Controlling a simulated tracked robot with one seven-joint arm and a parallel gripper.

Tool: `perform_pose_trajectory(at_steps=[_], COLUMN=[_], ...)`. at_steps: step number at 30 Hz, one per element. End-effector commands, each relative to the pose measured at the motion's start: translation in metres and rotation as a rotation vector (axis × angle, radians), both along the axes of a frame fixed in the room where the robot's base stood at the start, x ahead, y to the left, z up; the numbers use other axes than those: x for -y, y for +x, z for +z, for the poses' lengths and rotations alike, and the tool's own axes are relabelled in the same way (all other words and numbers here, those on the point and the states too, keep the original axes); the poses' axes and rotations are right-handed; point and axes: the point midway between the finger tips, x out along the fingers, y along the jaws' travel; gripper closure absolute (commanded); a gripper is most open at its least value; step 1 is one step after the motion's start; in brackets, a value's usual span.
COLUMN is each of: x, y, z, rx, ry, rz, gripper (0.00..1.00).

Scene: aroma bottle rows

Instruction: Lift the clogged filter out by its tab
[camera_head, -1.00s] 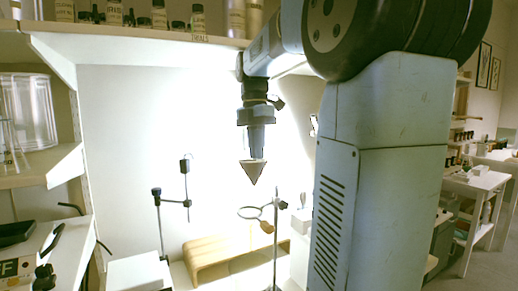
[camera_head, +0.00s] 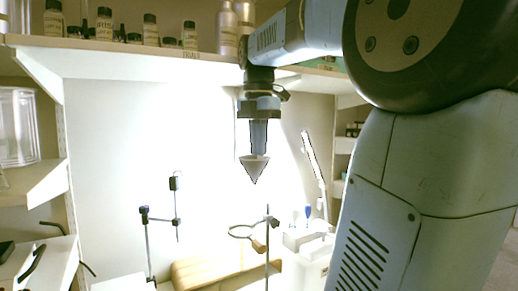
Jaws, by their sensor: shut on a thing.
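A grey-brown cone-shaped filter (camera_head: 254,169) hangs point down beneath my gripper (camera_head: 257,150). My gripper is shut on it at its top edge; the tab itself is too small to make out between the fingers. The filter hangs in the air, apart from everything below it. A ring (camera_head: 242,231) on a clamp stand (camera_head: 267,262) is below the filter. The ring looks empty.
A second stand (camera_head: 149,245) with a clamp stands to the left. A white box (camera_head: 306,240) is at the right. A shelf with bottles (camera_head: 150,30) runs above. Side shelves (camera_head: 35,182) are at the left.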

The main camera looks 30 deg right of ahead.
Motion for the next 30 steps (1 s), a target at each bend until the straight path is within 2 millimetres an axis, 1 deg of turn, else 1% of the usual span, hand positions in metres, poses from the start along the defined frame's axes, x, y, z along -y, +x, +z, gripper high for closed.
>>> perform_pose_trajectory(at_steps=[1,4,11,18,23,30], x=[0.002,0.002,0.000,0.001,0.001,0.001], y=[-0.009,-0.024,-0.034,-0.053,-0.060,-0.061], z=[0.004,0.006,0.003,0.004,0.003,0.003], rx=[0.009,0.014,0.007,0.006,0.004,0.004], ry=[-0.001,0.000,-0.001,-0.001,-0.001,-0.001], rz=[-0.004,-0.004,0.000,-0.001,-0.001,-0.001], gripper=[1.00,1.00,1.00,1.00,1.00,1.00])
